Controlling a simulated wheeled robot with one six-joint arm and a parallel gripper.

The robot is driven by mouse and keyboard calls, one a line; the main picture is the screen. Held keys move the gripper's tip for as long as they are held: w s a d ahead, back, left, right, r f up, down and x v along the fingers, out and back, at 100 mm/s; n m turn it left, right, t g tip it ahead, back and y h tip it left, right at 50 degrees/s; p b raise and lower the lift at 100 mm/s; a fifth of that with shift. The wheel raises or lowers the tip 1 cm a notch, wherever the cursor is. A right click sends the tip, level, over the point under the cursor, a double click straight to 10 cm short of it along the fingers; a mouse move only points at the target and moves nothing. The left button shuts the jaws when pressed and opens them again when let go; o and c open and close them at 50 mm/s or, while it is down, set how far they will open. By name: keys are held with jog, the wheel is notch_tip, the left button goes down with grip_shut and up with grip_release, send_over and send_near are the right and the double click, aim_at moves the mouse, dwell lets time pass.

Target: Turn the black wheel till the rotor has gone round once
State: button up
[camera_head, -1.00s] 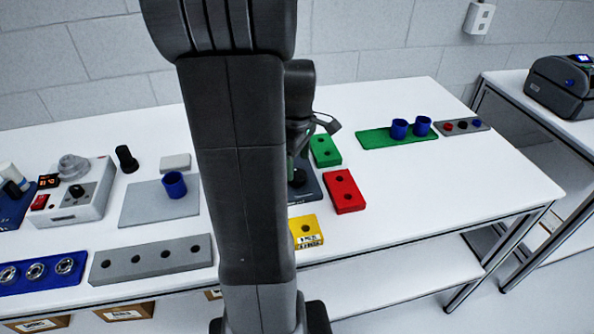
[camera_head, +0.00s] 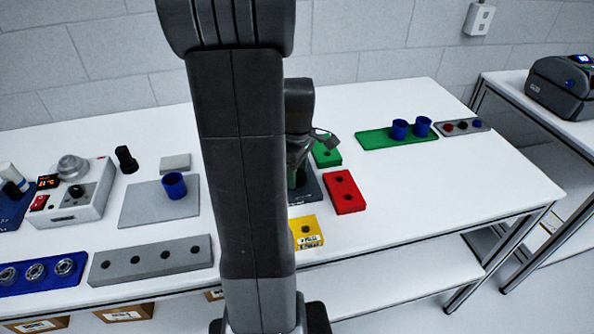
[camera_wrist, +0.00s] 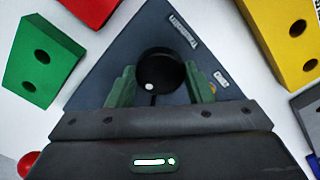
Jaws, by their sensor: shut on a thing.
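In the wrist view the black wheel (camera_wrist: 158,72) sits on a dark blue-grey base plate (camera_wrist: 112,68). It has a white dot on the lower left of its face. My gripper (camera_wrist: 162,84) has green fingers, one on each side of the wheel, and is shut on it. In the head view the base plate (camera_head: 306,192) shows only in part beside my arm. My arm hides the wheel and most of the gripper there. I cannot make out the rotor in either view.
Near the plate lie a green block (camera_head: 326,156), a red block (camera_head: 344,192) and a yellow block (camera_head: 306,232), each with holes. A grey holed bar (camera_head: 150,262) is at the left.

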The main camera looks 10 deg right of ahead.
jog(key=m, duration=0.5)
jog(key=shift+m, duration=0.3)
jog(key=m, duration=0.5)
jog(key=shift+p, duration=0.4)
jog(key=m, duration=0.5)
jog(key=shift+m, duration=0.4)
jog(key=m, duration=0.4)
jog(key=shift+m, duration=0.4)
jog(key=o, duration=1)
